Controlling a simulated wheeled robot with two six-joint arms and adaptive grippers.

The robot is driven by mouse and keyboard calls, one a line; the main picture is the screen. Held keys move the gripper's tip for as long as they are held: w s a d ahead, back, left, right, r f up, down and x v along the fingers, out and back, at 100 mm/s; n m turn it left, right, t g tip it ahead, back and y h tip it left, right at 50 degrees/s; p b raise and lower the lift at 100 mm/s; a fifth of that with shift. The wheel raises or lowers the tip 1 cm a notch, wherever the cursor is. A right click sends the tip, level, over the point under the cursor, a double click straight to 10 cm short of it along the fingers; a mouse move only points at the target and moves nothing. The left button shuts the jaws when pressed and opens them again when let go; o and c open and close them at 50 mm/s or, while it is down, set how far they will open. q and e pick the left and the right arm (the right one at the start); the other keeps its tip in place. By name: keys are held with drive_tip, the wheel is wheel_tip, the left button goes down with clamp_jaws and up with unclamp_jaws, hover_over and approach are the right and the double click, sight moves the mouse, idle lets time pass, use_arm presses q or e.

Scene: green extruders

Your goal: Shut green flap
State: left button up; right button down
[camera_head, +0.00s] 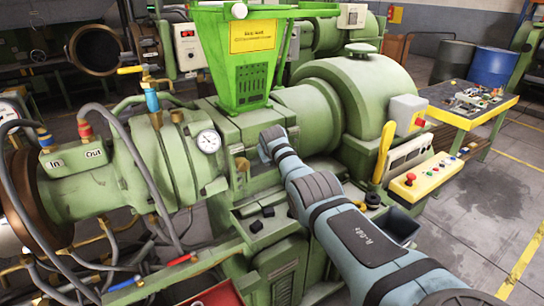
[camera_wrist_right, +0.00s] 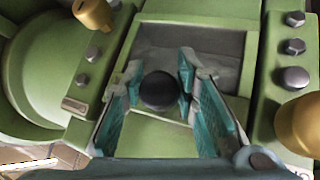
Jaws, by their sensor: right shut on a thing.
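In the right wrist view, my right gripper (camera_wrist_right: 160,80) has its teal fingers on either side of a round black knob (camera_wrist_right: 159,91) and is shut on it. The knob sits in front of a green flap (camera_wrist_right: 150,135), whose panel shows between and below the fingers. Beyond the knob a square green-framed opening with a grey inside (camera_wrist_right: 210,50) is visible, so the flap looks open; its exact angle is hard to tell. In the head view my right arm reaches to the machine below the green hopper (camera_head: 238,60), and the gripper and flap are hidden. My left gripper is not in view.
Bolts (camera_wrist_right: 292,47) and brass fittings (camera_wrist_right: 300,125) flank the opening closely. In the head view a pressure gauge (camera_head: 208,141) is left of my arm, and a yellow lever (camera_head: 383,150) and control box (camera_head: 425,177) stand right of it.

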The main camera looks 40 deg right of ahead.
drive_tip(key=shift+w+d+r, duration=0.1)
drive_tip(key=shift+w+r, duration=0.1)
drive_tip(key=shift+r, duration=0.25)
drive_tip(key=shift+w+d+r, duration=0.1)
drive_tip(key=shift+w+r, duration=0.05)
drive_tip(key=shift+r, duration=0.25)
drive_tip(key=c, duration=1.6)
unclamp_jaws()
drive_tip(key=o, duration=0.3)
drive_tip(key=shift+d, duration=0.1)
drive_tip(key=shift+w+a+f, duration=0.1)
drive_tip(key=shift+w+a, duration=0.05)
drive_tip(key=shift+a, duration=0.05)
drive_tip(key=shift+s+r, duration=0.2)
drive_tip(key=shift+r, duration=0.05)
drive_tip(key=v, duration=0.7)
drive_tip(key=s+f+v, duration=0.1)
drive_tip(key=v, duration=0.3)
drive_tip(key=shift+a, duration=0.3)
